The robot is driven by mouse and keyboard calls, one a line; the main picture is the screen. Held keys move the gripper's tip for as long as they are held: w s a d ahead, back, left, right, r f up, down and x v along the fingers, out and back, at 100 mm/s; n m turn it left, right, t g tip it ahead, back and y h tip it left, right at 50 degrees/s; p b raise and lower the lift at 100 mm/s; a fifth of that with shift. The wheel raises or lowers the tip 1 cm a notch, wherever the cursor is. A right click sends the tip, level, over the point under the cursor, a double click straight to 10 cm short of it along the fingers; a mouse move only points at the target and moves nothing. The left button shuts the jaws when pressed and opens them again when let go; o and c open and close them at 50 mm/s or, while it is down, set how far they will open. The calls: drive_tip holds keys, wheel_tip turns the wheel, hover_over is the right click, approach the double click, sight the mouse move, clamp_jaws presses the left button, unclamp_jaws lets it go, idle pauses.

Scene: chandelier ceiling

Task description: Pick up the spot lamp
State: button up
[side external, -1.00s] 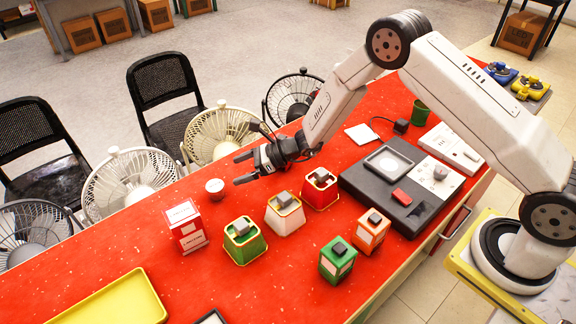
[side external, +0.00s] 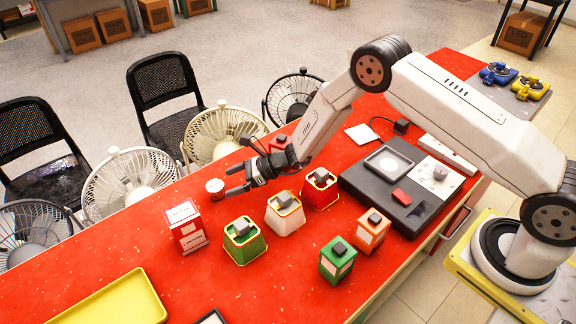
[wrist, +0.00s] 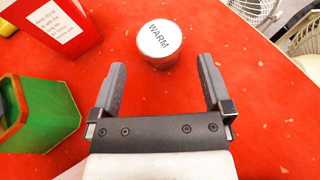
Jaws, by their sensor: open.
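The spot lamp is most likely the small round puck with a white top (side external: 215,186) on the red table. My gripper (side external: 236,183) is open and empty, low over the table just right of the puck. In the wrist view the gripper (wrist: 160,78) has its two fingers pointing toward the puck, which lies just beyond the fingertips and roughly between their lines.
A red and white box (side external: 187,227) stands near the puck. Green (side external: 244,241), white (side external: 285,213) and red (side external: 320,187) tapered blocks stand nearby, with smaller boxes in front. A yellow tray (side external: 110,303) lies at front left. Fans and chairs line the far edge.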

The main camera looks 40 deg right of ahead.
sight(221, 184)
drive_tip(key=shift+x, duration=2.6)
drive_tip(key=shift+w+r, duration=0.1)
drive_tip(key=shift+r, duration=0.1)
drive_tip(key=c, duration=1.2)
